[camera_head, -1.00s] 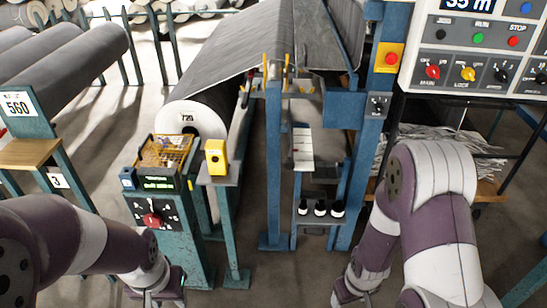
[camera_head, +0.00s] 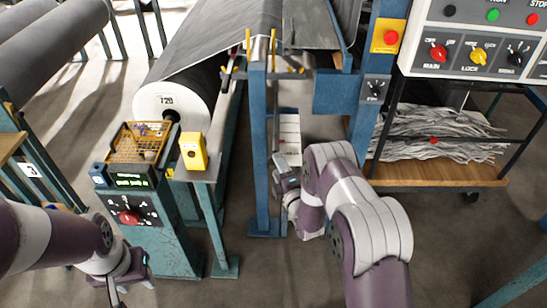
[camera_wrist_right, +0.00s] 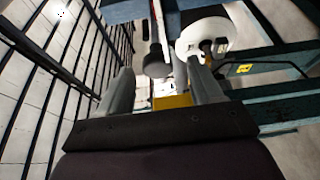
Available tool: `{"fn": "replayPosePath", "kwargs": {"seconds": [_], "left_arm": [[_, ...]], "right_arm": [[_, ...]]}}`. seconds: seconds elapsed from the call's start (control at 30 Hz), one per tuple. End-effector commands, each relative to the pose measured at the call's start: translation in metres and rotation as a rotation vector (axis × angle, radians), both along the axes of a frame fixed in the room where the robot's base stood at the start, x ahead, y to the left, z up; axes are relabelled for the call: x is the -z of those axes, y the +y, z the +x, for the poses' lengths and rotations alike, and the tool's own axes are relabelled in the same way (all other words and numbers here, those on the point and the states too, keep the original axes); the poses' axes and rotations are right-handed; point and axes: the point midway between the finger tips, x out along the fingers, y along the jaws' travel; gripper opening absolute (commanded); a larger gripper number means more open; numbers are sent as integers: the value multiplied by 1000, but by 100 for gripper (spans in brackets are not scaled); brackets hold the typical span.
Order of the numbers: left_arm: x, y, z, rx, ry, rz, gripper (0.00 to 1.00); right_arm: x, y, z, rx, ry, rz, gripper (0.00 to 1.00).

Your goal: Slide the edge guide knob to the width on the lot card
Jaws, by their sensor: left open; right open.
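A pale scale plate (camera_head: 289,135) hangs in the blue frame in the head view, partly hidden by my right gripper. My right gripper (camera_head: 283,172) is just below and in front of it, open. In the right wrist view its two fingers (camera_wrist_right: 160,92) stand apart, and a dark rounded knob (camera_wrist_right: 156,64) shows beyond and between them; no contact is visible. I cannot tell for certain that it is the edge guide knob. A label reading 720 (camera_head: 167,100) is on the end of the grey roll. My left gripper (camera_head: 130,280) is open and empty, low at the left.
A teal control post (camera_head: 150,235) with a red knob and wire basket (camera_head: 140,143) stands left of the frame. A yellow box (camera_head: 193,152) sits beside it. A cart with grey scraps (camera_head: 440,135) and a switch panel (camera_head: 480,40) are at right. Open floor lies in front.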

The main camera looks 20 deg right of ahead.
Motion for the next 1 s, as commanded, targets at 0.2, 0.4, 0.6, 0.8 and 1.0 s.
{"fn": "replayPosePath", "kwargs": {"seconds": [0.2, 0.4, 0.6, 0.8, 1.0], "left_arm": [[-4, 0, 0, 0, 0, 0, 43], [-4, 0, 0, 0, 0, 0, 43], [-4, 0, 0, 0, 0, 0, 43], [-4, 0, 0, 0, 0, 0, 43], [-9, 0, 0, 0, 0, 0, 43]], "right_arm": [[0, 4, 36, 0, 0, 0, 65], [0, 5, 42, 0, 1, 1, 65], [0, 5, 42, 0, 1, 1, 45], [0, 5, 42, 0, 1, 1, 0], [-1, 11, 20, 0, 5, 1, 0]]}}
